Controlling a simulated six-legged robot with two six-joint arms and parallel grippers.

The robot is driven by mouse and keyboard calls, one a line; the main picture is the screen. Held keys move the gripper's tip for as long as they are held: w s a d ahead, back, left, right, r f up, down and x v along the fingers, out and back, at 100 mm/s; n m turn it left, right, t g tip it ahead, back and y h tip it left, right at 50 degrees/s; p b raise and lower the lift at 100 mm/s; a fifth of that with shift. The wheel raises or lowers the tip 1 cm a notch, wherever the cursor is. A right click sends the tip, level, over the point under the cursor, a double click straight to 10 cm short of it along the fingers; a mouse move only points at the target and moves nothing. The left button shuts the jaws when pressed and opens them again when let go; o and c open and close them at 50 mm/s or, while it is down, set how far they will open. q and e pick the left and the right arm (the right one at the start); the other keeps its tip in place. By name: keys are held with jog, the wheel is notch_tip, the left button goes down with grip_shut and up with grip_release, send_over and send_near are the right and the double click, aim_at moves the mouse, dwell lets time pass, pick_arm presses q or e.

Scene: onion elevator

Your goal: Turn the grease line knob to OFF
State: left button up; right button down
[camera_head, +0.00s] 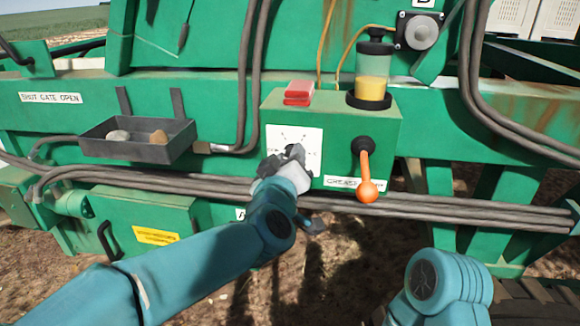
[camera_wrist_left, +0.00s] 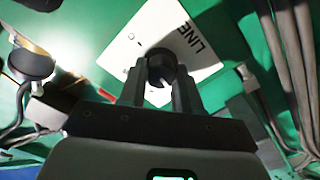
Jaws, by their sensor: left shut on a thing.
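The grease line knob (camera_wrist_left: 161,66) is a dark round knob on a white plate lettered "LINE" in the left wrist view. The white dial plate (camera_head: 312,138) is on the front of a green box in the head view. My left gripper (camera_head: 291,158) is at this plate and covers most of the knob there. In the left wrist view the two fingers of my left gripper (camera_wrist_left: 164,82) stand on either side of the knob, shut on it. The OFF mark cannot be read. My right gripper is out of view; only part of my right arm shows at the lower right.
An orange-ended lever (camera_head: 366,180) sticks out right of the dial. A grease reservoir (camera_head: 372,82) and a red block (camera_head: 299,92) stand on the box. A dark tray (camera_head: 131,148) with stones is at the left. Grey hoses (camera_head: 440,208) run below the box.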

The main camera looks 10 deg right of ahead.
pick_arm(q)
jog(key=shift+n+b, duration=0.35)
jog(key=shift+n, duration=0.35)
jog(key=o, duration=1.1)
jog(key=shift+c, duration=0.2)
jog(key=b+v, duration=0.1)
jog(key=v, duration=1.5)
jog(key=shift+s, duration=0.2)
jog(key=shift+a, duration=0.1)
